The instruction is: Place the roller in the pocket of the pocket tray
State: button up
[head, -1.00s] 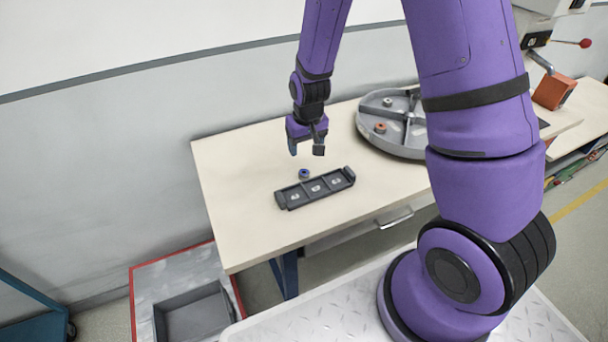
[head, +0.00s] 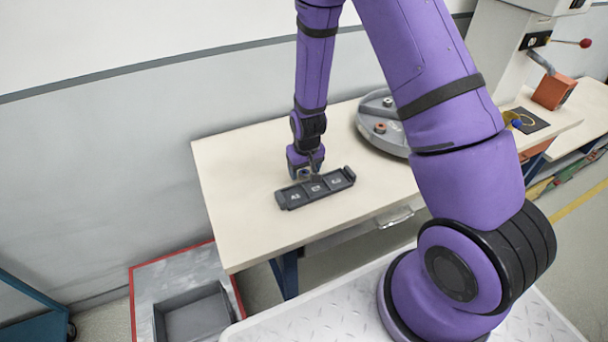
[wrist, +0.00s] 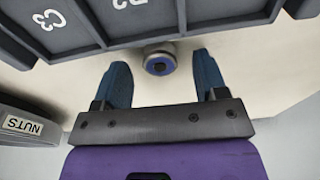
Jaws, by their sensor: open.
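The roller (wrist: 159,63) is a small grey cylinder with a blue ring around a dark centre in the wrist view. It stands on the table close beside the pocket tray (head: 283,200); I cannot tell whether they touch. In the head view my gripper mostly hides it. The pocket tray is dark grey, with raised ends and a row of labelled pockets that look empty; it also shows in the wrist view (wrist: 72,52). My gripper (head: 305,176) is low behind the tray. In the wrist view its open fingers (wrist: 160,72) stand either side of the roller, with gaps.
A round grey divided tray (head: 372,122) with small parts stands to the right, partly behind my arm. The table (head: 240,190) is clear left of the pocket tray. A grey machine stands further right.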

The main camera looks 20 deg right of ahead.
jog(key=shift+f, duration=0.45)
jog(key=c, duration=1.1)
jog(key=shift+r, duration=0.1)
